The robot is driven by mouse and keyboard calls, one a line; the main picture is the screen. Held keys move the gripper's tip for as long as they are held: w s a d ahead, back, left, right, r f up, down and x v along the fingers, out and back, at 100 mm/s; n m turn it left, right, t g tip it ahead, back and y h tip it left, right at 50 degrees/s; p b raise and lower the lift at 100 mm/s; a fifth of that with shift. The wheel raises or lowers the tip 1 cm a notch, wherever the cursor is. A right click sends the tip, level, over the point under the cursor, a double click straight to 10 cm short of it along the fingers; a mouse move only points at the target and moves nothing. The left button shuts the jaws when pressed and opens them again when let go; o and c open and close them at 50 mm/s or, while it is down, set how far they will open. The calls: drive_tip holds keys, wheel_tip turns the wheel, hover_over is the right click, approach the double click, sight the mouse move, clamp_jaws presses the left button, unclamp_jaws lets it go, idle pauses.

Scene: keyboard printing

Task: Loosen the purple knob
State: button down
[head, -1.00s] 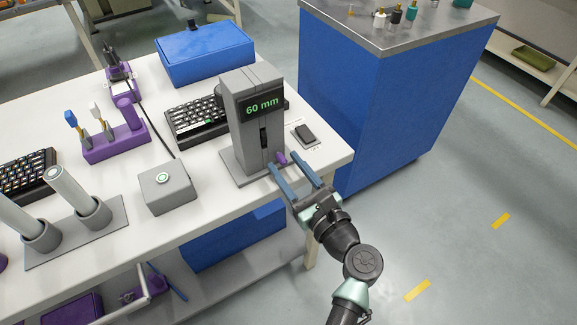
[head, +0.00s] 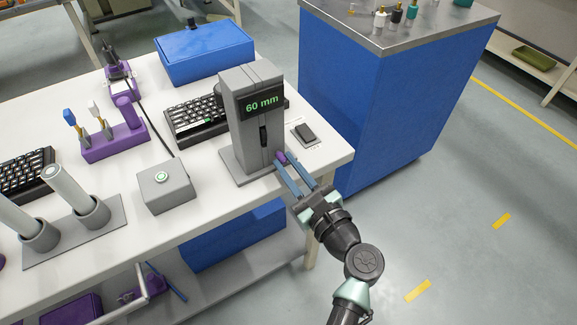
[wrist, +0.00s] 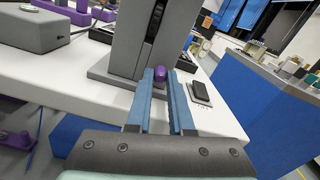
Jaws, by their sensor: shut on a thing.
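The purple knob (head: 282,157) sits low on the front of the grey press-like stand (head: 248,150), whose display reads 60 mm. It also shows in the wrist view (wrist: 160,73). My gripper (head: 284,160) has its two long blue fingers at the knob, one on each side. The fingers are shut on the knob, seen end-on in the wrist view between the fingertips (wrist: 162,80). The knob is partly hidden by the fingers.
A small dark device (head: 305,132) lies right of the stand. A black keyboard (head: 195,118) is behind it, and a grey button box (head: 166,186) stands to the left. The table's front corner is near my arm. A blue cabinet (head: 375,110) stands to the right.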

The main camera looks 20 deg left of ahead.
drive_tip(key=n+b, duration=0.3)
drive_tip(key=n, duration=0.3)
drive_tip(key=shift+f, duration=0.2)
drive_tip(key=n+b, duration=0.4)
drive_tip(key=n, duration=0.2)
drive_tip(key=shift+n, duration=0.3)
drive_tip(key=n+b, duration=0.5)
drive_tip(key=n, duration=0.1)
drive_tip(key=shift+n, duration=0.3)
drive_tip(key=n+b, duration=0.3)
drive_tip(key=shift+n, duration=0.3)
drive_tip(key=shift+r+n+b, duration=0.15)
drive_tip(key=shift+n+b, duration=0.65)
drive_tip(key=c, duration=0.8)
unclamp_jaws()
